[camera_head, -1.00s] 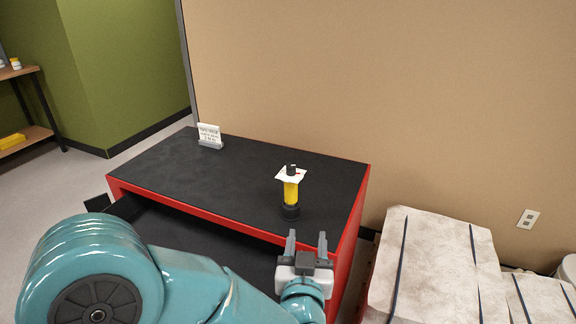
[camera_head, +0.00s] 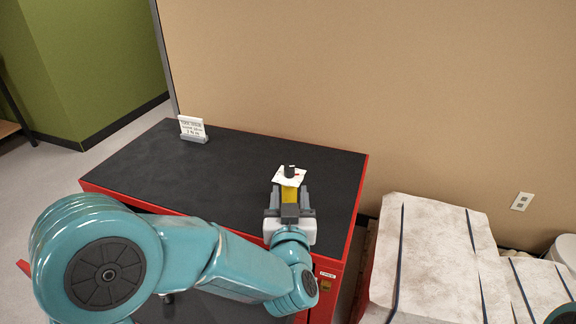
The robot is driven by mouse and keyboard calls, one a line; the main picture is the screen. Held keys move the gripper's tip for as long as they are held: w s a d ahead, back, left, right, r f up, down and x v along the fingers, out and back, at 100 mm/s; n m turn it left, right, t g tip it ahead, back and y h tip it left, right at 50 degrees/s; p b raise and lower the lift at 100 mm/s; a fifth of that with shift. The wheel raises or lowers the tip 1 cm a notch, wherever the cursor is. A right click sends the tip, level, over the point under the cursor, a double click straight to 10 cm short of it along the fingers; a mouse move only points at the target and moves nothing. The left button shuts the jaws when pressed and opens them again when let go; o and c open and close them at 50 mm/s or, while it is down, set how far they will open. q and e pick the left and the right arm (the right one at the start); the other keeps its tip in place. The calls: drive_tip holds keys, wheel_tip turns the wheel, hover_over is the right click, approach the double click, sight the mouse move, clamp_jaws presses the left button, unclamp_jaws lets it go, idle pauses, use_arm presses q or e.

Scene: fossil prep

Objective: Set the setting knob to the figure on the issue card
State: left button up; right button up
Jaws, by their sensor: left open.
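The yellow device (camera_head: 289,194) stands upright near the right front of the black bench top. A black setting knob (camera_head: 290,171) sits at its top, above a white plate (camera_head: 291,180). My left gripper (camera_head: 289,196) is open, its fingers on either side of the yellow body below the plate; contact cannot be told. The gripper hides the device's lower part. The issue card (camera_head: 192,126) stands in a holder at the back left of the bench; its print is too small to read surely. My right gripper is not in view.
The red bench (camera_head: 361,185) has a clear black top (camera_head: 200,170) left of the device. White wrapped blocks (camera_head: 428,250) with dark straps stand to the right. A tan wall rises behind.

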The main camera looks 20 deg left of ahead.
sight(290, 173)
use_arm(q)
drive_tip(key=p+x, duration=0.1)
drive_tip(key=x, duration=0.8)
drive_tip(key=shift+w+a, duration=0.2)
drive_tip(key=shift+w, duration=0.15)
drive_tip(key=c, duration=0.9)
